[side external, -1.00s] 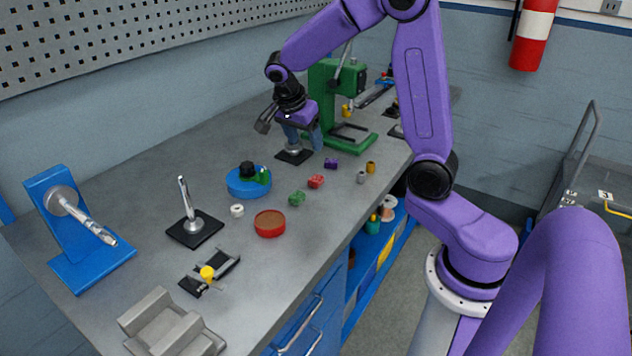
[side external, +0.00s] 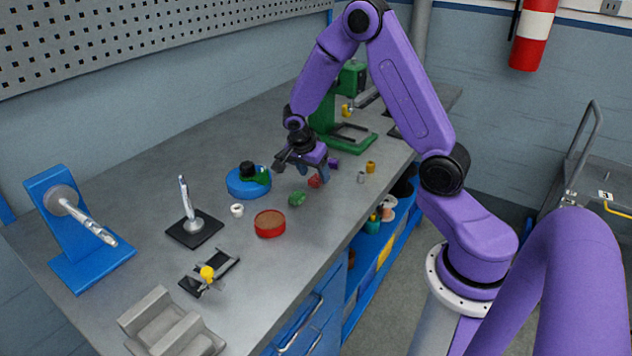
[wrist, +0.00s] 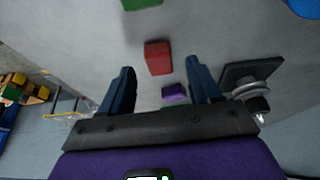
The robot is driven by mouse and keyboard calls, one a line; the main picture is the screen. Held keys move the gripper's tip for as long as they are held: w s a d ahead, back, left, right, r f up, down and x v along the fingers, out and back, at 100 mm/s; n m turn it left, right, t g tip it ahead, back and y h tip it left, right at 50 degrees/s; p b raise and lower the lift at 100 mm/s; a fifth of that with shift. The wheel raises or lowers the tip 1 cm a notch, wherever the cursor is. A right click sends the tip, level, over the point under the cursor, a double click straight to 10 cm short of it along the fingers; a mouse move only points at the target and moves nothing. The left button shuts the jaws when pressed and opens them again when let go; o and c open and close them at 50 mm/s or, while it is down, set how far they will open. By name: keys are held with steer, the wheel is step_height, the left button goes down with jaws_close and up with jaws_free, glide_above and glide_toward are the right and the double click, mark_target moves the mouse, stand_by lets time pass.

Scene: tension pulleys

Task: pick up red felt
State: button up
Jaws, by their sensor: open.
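The red felt looks like a small red block (side external: 314,182) on the grey bench. It also shows in the wrist view (wrist: 158,58), just ahead of the fingers and between their lines. My gripper (side external: 307,176) is above the bench beside the red block, with its fingers pointing down. In the wrist view my gripper (wrist: 160,75) is open and empty, with blue fingers on either side. In the side view the fingers partly hide the red block. I cannot tell how high the fingertips are above it.
A green block (side external: 297,199) and a purple block (side external: 333,162) lie close to the red one. A blue round tray (side external: 240,189) and a red round tin (side external: 270,224) stand nearby. A black-based post (wrist: 250,80) shows right of the fingers.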

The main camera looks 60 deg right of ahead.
steer(key=shift+x, duration=0.95)
steer(key=c, duration=1.1)
steer(key=shift+r, duration=0.15)
steer(key=shift+r, duration=0.5)
step_height(320, 180, up, 2)
steer(key=shift+s+r, duration=0.15)
steer(key=shift+r, duration=0.1)
steer(key=s+a+r, duration=0.1)
steer(key=s+r, duration=0.2)
steer(key=s, duration=0.1)
steer(key=s+a+r, duration=0.2)
steer(key=s+r, duration=0.1)
steer(key=s, duration=0.1)
steer(key=s+a+r, duration=0.2)
steer(key=s+r, duration=0.1)
steer(key=s, duration=0.1)
steer(key=shift+s+r, duration=0.15)
steer(key=shift+s, duration=0.25)
